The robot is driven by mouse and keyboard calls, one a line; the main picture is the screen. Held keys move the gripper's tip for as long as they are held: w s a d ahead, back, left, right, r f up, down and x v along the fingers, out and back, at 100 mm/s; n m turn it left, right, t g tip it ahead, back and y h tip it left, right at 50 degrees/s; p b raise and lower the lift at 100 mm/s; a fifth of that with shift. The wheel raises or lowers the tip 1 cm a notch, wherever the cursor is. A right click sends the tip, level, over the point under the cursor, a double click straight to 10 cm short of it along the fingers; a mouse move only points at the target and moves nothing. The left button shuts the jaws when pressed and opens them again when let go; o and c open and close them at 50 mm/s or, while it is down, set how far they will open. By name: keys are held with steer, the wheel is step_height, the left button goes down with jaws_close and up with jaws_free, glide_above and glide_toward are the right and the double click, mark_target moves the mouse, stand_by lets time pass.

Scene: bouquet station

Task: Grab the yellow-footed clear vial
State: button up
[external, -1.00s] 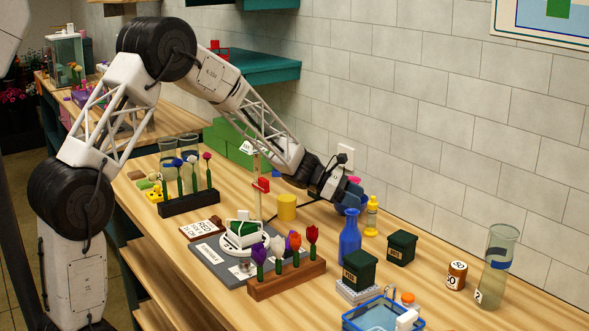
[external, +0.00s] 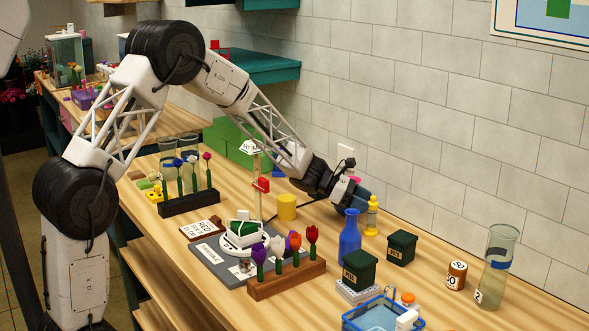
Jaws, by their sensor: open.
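My gripper (external: 360,197) is low over the bench near the tiled wall, behind the blue bottle (external: 349,238) and beside the small yellow bottle (external: 371,217). Its fingertips are small and partly hidden, and nothing shows held in it. I cannot pick out a clear vial with a yellow foot with certainty. Clear glass tubes (external: 168,148) stand at the back left behind the dark flower rack, with their lower ends hidden. A tall clear cylinder (external: 502,246) with a blue band stands at the far right, well away from my gripper.
A yellow cylinder (external: 287,207) stands left of the gripper. Dark green boxes (external: 401,247), a brown jar (external: 456,275) and a blue basket (external: 383,318) crowd the right. A wooden flower rack (external: 287,278) is in front. Some bench at right is free.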

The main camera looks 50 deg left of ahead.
mark_target(376, 231)
steer(key=shift+x, duration=2.6)
steer(key=shift+w+a+f, duration=0.1)
steer(key=shift+c, duration=0.2)
jaws_close()
